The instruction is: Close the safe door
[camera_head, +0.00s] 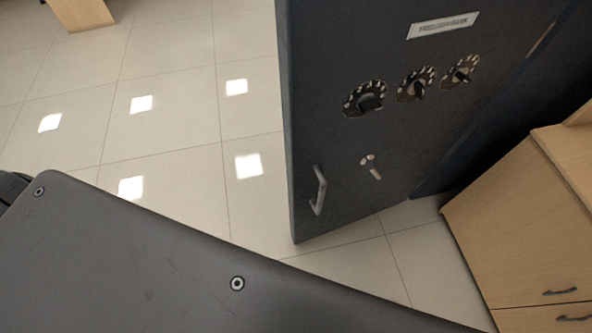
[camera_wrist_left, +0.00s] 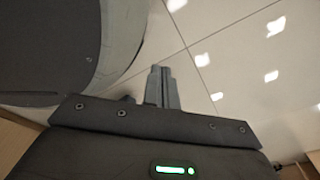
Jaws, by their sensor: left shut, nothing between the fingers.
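The safe door (camera_head: 345,150) is a tall dark grey slab at the centre right of the head view. Its outer face carries several controls: three round dials (camera_head: 415,85), a small key or knob (camera_head: 371,167) and a pull handle (camera_head: 318,190) near its left edge. The door appears to stand open, its left edge free over the floor. A dark surface (camera_head: 500,135) lies beyond its right edge. My left gripper (camera_wrist_left: 162,72) shows only in the left wrist view, shut and empty above the tiles. The door is not clearly visible there. My right gripper is not in view.
A wooden cabinet (camera_head: 525,215) with drawer handles stands at the right, close to the door's hinge side. Pale tiled floor (camera_head: 190,190) is open to the left of the door. Another wooden piece (camera_head: 82,12) stands at the far top left.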

